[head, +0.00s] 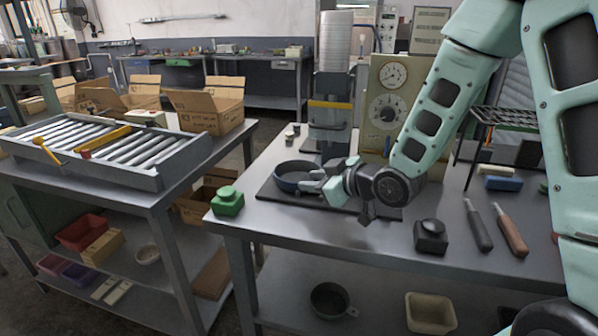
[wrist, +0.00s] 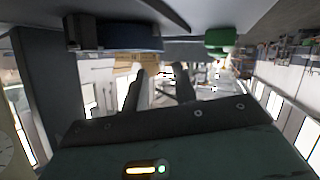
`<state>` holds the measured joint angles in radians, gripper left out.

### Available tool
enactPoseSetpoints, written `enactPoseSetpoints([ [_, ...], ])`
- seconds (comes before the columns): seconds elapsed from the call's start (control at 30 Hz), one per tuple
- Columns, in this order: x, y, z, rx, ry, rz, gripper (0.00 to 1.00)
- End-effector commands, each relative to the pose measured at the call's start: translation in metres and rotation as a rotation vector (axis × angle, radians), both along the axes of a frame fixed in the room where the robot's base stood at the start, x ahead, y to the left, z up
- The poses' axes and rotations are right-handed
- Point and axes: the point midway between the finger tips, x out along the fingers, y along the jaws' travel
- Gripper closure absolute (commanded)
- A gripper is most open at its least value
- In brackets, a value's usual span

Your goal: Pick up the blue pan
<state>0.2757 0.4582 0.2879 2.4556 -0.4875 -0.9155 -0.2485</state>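The blue pan (head: 293,174) sits on a dark flat board on the right-hand metal table. In the head view my gripper (head: 312,184) is beside the pan's right side, pointing left and covering part of it. In the wrist view, which looks upside down, the pan (wrist: 135,37) shows as a blue band near the top. My gripper's two fingers (wrist: 159,75) are apart with only background between them. The fingers do not enclose the pan. I cannot make out the pan's handle.
A green block (head: 228,201) stands left of the board (head: 268,191). A black block (head: 431,236) and two handled tools (head: 494,228) lie to the right. A gauge panel (head: 390,105) and column (head: 330,112) rise behind. Another dark pan (head: 329,300) is on the lower shelf.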

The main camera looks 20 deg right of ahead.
Motion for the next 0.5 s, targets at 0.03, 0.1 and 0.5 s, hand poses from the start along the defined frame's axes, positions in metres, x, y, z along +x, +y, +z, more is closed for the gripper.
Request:
enactPoseSetpoints([
  [0.03,0.009,0.005,-0.005,0.001,0.002,0.002,0.72],
  [0.1,0.019,0.010,-0.010,0.000,0.003,0.001,0.72],
  [0.5,0.050,0.027,-0.020,0.001,0.002,0.002,0.72],
])
